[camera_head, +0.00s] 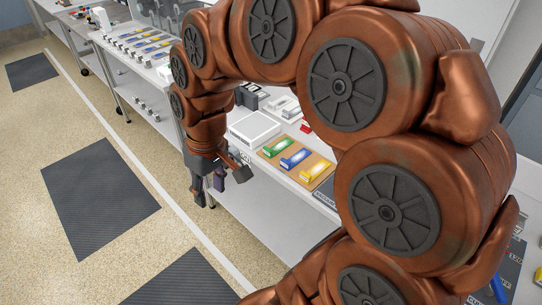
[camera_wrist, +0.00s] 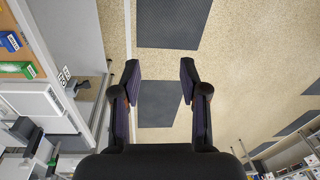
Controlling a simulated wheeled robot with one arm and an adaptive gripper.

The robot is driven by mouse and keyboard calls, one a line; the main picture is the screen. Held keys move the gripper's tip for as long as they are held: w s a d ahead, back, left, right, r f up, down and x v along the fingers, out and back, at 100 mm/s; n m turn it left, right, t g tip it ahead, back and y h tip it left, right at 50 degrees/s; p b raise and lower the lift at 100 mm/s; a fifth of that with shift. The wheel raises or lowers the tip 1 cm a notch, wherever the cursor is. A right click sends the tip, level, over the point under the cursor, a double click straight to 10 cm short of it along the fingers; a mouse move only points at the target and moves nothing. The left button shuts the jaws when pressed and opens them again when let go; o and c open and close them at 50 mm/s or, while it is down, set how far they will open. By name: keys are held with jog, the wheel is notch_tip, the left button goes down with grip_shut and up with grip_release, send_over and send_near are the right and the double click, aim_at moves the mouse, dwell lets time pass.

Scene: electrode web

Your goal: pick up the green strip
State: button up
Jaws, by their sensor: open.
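The green strip (camera_head: 277,147) lies on a brown board (camera_head: 325,155) on the white bench, left of a blue strip (camera_head: 296,159) and a yellow strip (camera_head: 313,172). The green strip also shows at the left edge of the wrist view (camera_wrist: 17,70). My gripper (camera_head: 220,186) points down beside the bench's front edge, to the left of the board. In the wrist view my gripper (camera_wrist: 160,80) is open and empty, with floor between its fingers. It is apart from the green strip.
A white box (camera_head: 254,130) stands on the bench just left of the board. A red item (camera_head: 306,127) lies behind the strips. Another bench (camera_head: 135,55) with several small parts stands farther back. Dark mats (camera_head: 100,190) lie on the open floor.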

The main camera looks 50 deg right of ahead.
jog(key=w+d+f+t+b, duration=0.1)
jog(key=w+d+f+b, duration=0.15)
jog(key=w+d, duration=0.35)
jog(key=m+t+h+b, duration=0.1)
jog(key=m+t+b, duration=0.15)
jog(key=b, duration=0.35)
send_near(268, 148)
jog(key=f, duration=0.2)
jog(key=shift+w+a+f+n+t, duration=0.3)
jog(key=shift+w+f+n, duration=0.15)
jog(key=shift+w+f, duration=0.35)
jog(key=p+x, duration=0.1)
jog(key=x, duration=0.1)
jog(key=p+x, duration=0.1)
jog(key=x, duration=0.1)
jog(key=shift+s+d+f, duration=0.2)
jog(key=shift+s, duration=0.2)
jog(key=shift+w+f, duration=0.25)
jog(key=shift+f, duration=0.25)
grip_shut()
